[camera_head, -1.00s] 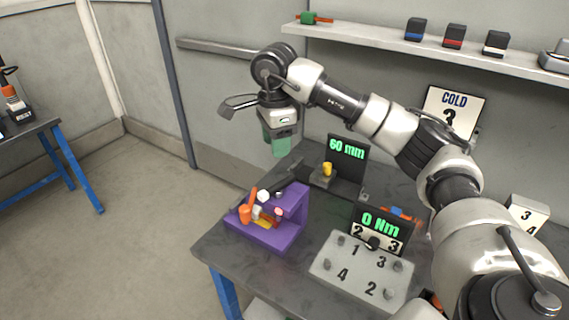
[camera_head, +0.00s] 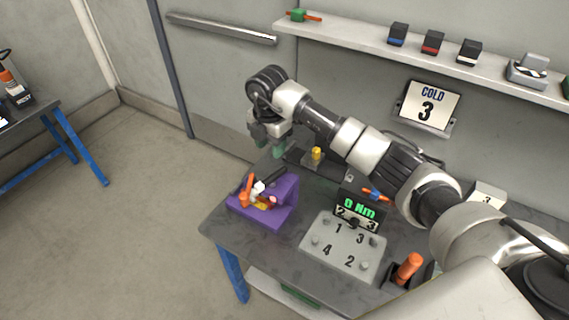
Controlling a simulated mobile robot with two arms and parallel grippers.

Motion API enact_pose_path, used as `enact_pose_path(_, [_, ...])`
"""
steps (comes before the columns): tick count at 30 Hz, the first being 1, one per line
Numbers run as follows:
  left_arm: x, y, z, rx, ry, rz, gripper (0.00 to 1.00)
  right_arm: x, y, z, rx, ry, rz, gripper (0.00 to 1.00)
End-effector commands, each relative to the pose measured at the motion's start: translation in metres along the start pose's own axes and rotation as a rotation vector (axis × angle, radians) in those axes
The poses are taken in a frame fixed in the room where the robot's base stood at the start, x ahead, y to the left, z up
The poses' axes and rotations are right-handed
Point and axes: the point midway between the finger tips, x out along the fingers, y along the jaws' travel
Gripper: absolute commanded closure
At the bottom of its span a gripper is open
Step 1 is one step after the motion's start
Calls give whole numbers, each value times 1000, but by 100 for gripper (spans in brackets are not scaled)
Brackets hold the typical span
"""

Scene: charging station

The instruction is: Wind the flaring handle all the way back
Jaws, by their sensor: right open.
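The flaring tool is a purple block (camera_head: 268,211) near the left edge of the dark workbench. It carries an orange upright handle (camera_head: 247,191), a white piece (camera_head: 259,187) and a dark bar at its top. Which part is the flaring handle is too small to tell for certain. My right gripper (camera_head: 268,146) hangs above and behind the purple block, apart from it. Its greenish fingers are open and point down, with nothing seen between them. My left gripper is out of view.
A grey plate (camera_head: 343,248) with numbered posts and a "0 Nm" display (camera_head: 357,207) stand to the right. A yellow piece (camera_head: 316,153) stands behind. An orange-handled tool (camera_head: 409,267) stands at the front right. A shelf (camera_head: 420,62) and COLD 3 sign (camera_head: 430,104) are on the wall.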

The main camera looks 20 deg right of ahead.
Motion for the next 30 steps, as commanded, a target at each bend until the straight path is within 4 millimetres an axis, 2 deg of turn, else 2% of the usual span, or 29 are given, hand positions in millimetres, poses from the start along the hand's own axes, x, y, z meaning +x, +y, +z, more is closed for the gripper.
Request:
enact_pose_path(3, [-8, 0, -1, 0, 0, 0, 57, 0, 3, -6, 99, 4, -4, 55])
enact_pose_path(8, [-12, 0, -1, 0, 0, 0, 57, 10, 3, -6, 133, 3, -6, 55])
enact_pose_path(21, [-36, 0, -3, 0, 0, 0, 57, 86, 2, -7, 129, 4, -7, 55])
enact_pose_path(25, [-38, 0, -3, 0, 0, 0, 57, 102, 3, -7, 128, 4, -5, 55])
enact_pose_path(30, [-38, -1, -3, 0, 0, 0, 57, 110, 3, -6, 128, 2, -4, 55])
